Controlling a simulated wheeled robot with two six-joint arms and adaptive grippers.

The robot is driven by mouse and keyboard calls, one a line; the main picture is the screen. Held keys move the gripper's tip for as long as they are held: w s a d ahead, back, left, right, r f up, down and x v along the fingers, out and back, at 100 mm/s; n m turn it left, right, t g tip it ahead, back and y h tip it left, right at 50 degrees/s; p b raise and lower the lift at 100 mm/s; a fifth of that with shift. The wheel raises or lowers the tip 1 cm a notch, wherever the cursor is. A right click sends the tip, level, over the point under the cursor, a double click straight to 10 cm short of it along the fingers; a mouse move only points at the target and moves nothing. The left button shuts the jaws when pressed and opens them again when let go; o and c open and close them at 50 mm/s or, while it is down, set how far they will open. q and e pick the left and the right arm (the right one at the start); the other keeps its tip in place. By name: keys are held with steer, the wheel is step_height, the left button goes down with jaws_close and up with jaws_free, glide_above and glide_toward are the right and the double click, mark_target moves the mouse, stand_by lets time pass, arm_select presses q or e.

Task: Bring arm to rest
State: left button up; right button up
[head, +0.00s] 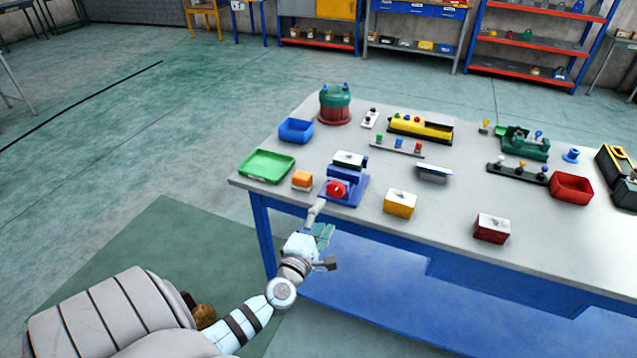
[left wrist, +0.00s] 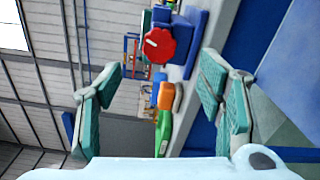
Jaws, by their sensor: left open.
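My left arm comes in from the lower left in the head view. Its gripper (head: 322,222) is at the table's front edge, just in front of the blue device with the red knob (head: 337,189). In the left wrist view the two green-padded fingers of the left gripper (left wrist: 165,95) stand wide apart with nothing between them. The red knob (left wrist: 158,45) shows beyond the fingertips, apart from them. My right gripper is not in view.
The grey-topped table (head: 460,215) has blue legs. On it are a green tray (head: 266,166), an orange block (head: 302,180), a blue bin (head: 296,130), a yellow box (head: 399,204), a dark red box (head: 491,228) and a red bin (head: 571,187). The floor left of it is clear.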

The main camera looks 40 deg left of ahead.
arm_select(q)
steer(key=shift+v, duration=1.25)
